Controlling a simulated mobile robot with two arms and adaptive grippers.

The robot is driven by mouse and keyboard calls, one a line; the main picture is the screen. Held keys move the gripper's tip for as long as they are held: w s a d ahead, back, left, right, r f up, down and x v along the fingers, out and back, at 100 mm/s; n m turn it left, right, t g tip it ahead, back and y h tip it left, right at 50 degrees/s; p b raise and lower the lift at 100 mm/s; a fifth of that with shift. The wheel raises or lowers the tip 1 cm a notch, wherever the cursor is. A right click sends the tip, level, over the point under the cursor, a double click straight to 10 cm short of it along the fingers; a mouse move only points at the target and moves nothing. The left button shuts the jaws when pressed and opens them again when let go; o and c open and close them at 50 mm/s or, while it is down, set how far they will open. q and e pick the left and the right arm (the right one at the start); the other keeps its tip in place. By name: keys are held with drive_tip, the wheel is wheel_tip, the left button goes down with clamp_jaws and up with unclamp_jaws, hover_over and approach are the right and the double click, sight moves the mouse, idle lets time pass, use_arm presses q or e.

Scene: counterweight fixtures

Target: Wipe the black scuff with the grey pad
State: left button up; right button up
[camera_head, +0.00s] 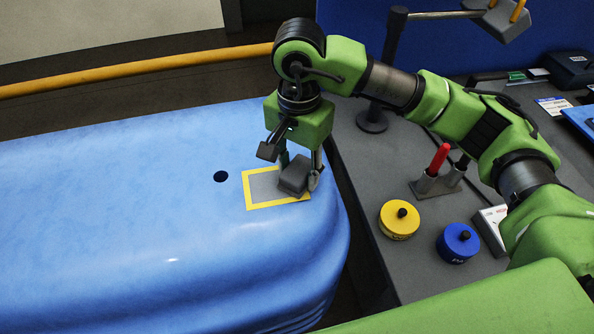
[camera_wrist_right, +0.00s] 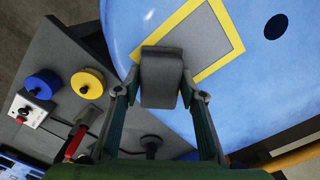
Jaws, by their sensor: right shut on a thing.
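My right gripper (camera_head: 300,178) is shut on the grey pad (camera_head: 293,176), a dark block that also shows between the fingers in the right wrist view (camera_wrist_right: 161,78). The pad is over the right part of a grey patch (camera_head: 264,188) with a yellow border (camera_head: 250,205) on the blue counterweight (camera_head: 120,215). I cannot tell whether the pad touches the surface. No black scuff shows on the bare part of the patch; the pad hides the rest. A dark round spot (camera_head: 220,176) lies left of the border; I cannot tell if it is a hole. My left gripper is out of view.
Right of the counterweight, a dark grey table holds a yellow disc weight (camera_head: 399,220), a blue disc weight (camera_head: 458,243), a red-handled tool (camera_head: 439,158) in a holder and a black stand (camera_head: 372,121). A yellow rail (camera_head: 140,68) runs behind. The counterweight's left top is clear.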

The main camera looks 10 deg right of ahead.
wheel_tip(320, 180, up, 4)
drive_tip(key=shift+r+p, duration=0.1)
drive_tip(key=shift+p, duration=0.7)
drive_tip(key=shift+a+r+p, duration=0.15)
drive_tip(key=shift+r+p, duration=0.15)
drive_tip(key=shift+r, duration=0.5)
drive_tip(key=shift+d+r, duration=0.2)
drive_tip(key=shift+r, duration=0.45)
drive_tip(key=shift+r+p, duration=0.45)
drive_tip(key=shift+r, duration=0.15)
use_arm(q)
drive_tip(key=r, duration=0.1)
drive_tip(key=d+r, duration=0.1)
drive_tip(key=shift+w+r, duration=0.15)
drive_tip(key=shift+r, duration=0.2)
use_arm(e)
drive_tip(key=shift+a, duration=0.1)
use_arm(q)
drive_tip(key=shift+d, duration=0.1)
